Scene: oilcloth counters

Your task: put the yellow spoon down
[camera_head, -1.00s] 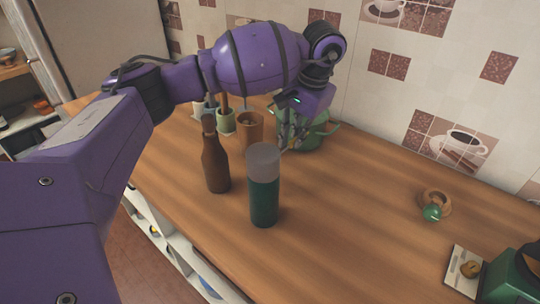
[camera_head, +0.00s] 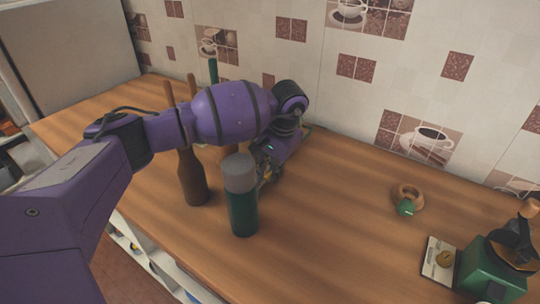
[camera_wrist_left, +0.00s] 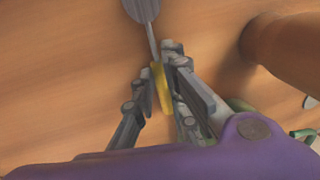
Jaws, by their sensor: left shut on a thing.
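The yellow spoon shows in the left wrist view, with its yellow handle (camera_wrist_left: 161,88) between the fingers and its grey bowl pointing to the top edge. My left gripper (camera_wrist_left: 160,100) is shut on the handle. In the head view my left gripper (camera_head: 265,174) is low over the wooden counter (camera_head: 330,230), just behind the green jar with a grey lid. The spoon is mostly hidden there, and I cannot tell whether it touches the counter. My right gripper is not in view.
A wooden ring (camera_head: 409,192) with a green ball (camera_head: 405,207) and a green machine (camera_head: 490,268) are at the right. The middle right of the counter is clear.

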